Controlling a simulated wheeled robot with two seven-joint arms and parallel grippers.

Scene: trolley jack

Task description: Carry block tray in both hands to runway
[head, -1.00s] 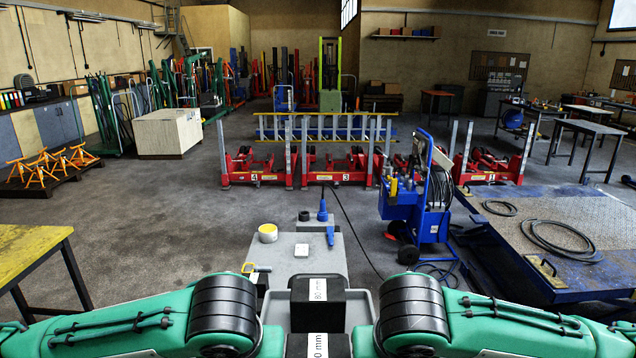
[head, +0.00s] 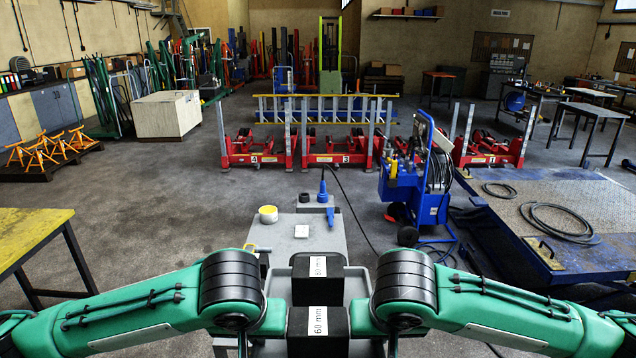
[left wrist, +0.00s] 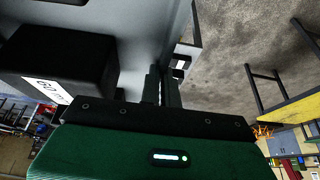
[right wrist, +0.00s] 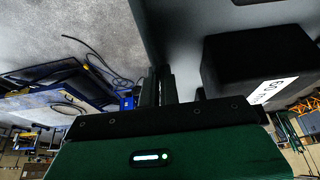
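The grey block tray (head: 356,281) is in front of me at the bottom middle of the head view. It holds black blocks labelled 80 mm (head: 300,287) and 60 mm (head: 300,346). My left gripper (left wrist: 162,84) is shut on the tray's left side wall, with a black block beside it inside the tray. My right gripper (right wrist: 158,84) is shut on the right side wall. In the head view the fingertips are hidden by my arms. A low blue platform with a metal plate top (head: 575,202), apparently the runway, lies at right.
A grey cart (head: 318,241) with yellow tape (head: 268,214) and a blue tool stands just beyond the tray. A blue wheeled unit (head: 428,205) with cables stands between cart and platform. A yellow-topped table (head: 30,232) is at left. Open floor lies left of the cart.

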